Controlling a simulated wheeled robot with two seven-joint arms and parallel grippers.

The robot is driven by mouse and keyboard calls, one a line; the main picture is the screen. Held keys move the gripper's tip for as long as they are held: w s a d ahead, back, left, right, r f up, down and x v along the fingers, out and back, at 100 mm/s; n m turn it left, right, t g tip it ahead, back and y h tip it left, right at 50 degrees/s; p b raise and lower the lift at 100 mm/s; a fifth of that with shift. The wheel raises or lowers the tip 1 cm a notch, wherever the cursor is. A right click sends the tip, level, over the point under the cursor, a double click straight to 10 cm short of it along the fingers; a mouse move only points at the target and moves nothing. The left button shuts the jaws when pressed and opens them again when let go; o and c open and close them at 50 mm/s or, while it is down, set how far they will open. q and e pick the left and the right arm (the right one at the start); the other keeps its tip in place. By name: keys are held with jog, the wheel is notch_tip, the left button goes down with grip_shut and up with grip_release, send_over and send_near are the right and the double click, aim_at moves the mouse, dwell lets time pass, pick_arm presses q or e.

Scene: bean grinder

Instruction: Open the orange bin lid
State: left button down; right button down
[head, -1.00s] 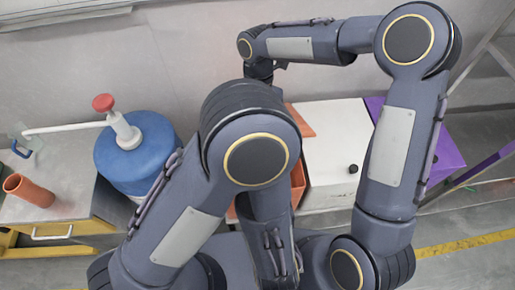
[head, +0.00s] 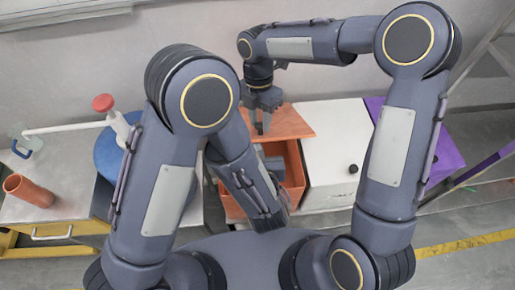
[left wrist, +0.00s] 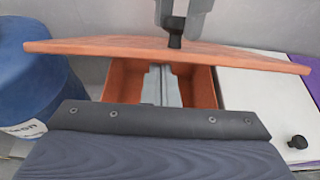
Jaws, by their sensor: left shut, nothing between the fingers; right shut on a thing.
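The orange bin (head: 294,162) stands in the middle and its opening shows. Its orange lid (head: 290,120) is raised and tilted at the back of the opening; in the left wrist view the lid (left wrist: 110,46) spans the picture above the bin (left wrist: 203,88). My right gripper (head: 262,125) is shut on the lid's black knob (left wrist: 175,40). My left gripper (head: 272,165) is shut and empty, over or in the bin's opening; its fingers (left wrist: 160,85) show below the lid. Whether they touch the lid or bin is unclear. My left arm hides the bin's left part.
A white box (head: 330,150) with a black knob stands right of the bin, and a purple bin (head: 445,155) beyond it. A blue barrel (head: 108,155) with a red-topped pump stands left, partly hidden by my left arm. An orange cup (head: 28,190) is on the left counter.

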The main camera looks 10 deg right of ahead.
jog(key=shift+w+d, duration=0.1)
jog(key=shift+w, duration=0.15)
